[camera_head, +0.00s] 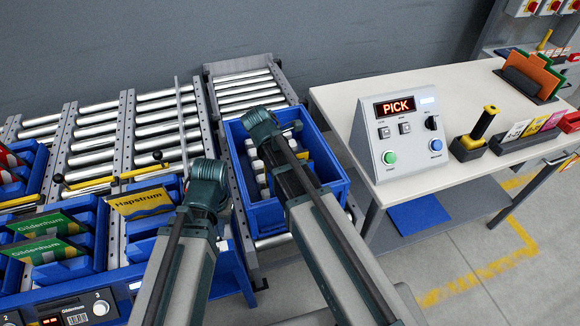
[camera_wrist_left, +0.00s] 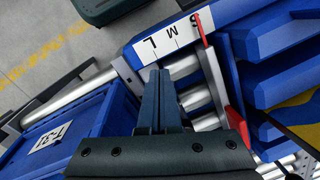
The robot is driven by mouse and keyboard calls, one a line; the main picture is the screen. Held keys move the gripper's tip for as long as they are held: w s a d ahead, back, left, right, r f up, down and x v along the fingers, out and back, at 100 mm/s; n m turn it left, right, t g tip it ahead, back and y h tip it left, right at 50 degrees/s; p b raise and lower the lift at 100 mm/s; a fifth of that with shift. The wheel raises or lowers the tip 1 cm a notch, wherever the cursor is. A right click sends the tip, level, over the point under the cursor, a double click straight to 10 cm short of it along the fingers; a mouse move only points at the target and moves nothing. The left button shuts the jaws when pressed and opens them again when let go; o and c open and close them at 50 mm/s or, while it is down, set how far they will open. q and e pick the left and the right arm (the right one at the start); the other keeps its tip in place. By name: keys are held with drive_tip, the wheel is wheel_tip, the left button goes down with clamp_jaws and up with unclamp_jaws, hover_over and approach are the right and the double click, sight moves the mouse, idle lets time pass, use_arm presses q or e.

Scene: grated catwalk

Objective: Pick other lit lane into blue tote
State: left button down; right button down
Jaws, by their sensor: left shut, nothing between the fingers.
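The blue tote (camera_head: 268,217) stands on rollers in the middle of the head view, partly hidden by my right arm. Pale and dark shapes and a bit of yellow show inside it. In the left wrist view, a blue wall with a T-31 label (camera_wrist_left: 50,138) is at left. My left gripper (camera_wrist_left: 160,88) is shut and empty, above rollers beside blue bins (camera_wrist_left: 275,38). My right gripper (camera_head: 264,125) is over the tote; its fingertips are hidden. A yellow Hapstrum pack (camera_head: 143,203) and green Gildenhum packs (camera_head: 42,226) sit in blue lane bins. Which lane is lit is unclear.
A control box (camera_head: 405,135) showing PICK stands on the pale table (camera_head: 465,95) at right. A yellow-and-black rod (camera_head: 115,177) crosses the roller lanes. A black handheld item (camera_head: 478,132) and upright coloured cards (camera_head: 528,125) are on the table.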

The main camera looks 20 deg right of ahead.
drive_tip(key=shift+c, duration=1.8)
unclamp_jaws()
use_arm(q)
drive_tip(key=shift+r, duration=0.15)
use_arm(e)
drive_tip(key=shift+r, duration=0.2)
use_arm(q)
wheel_tip(320, 180, up, 8)
drive_tip(key=p, duration=0.8)
use_arm(e)
wheel_tip(320, 180, up, 8)
drive_tip(key=shift+f, duration=0.15)
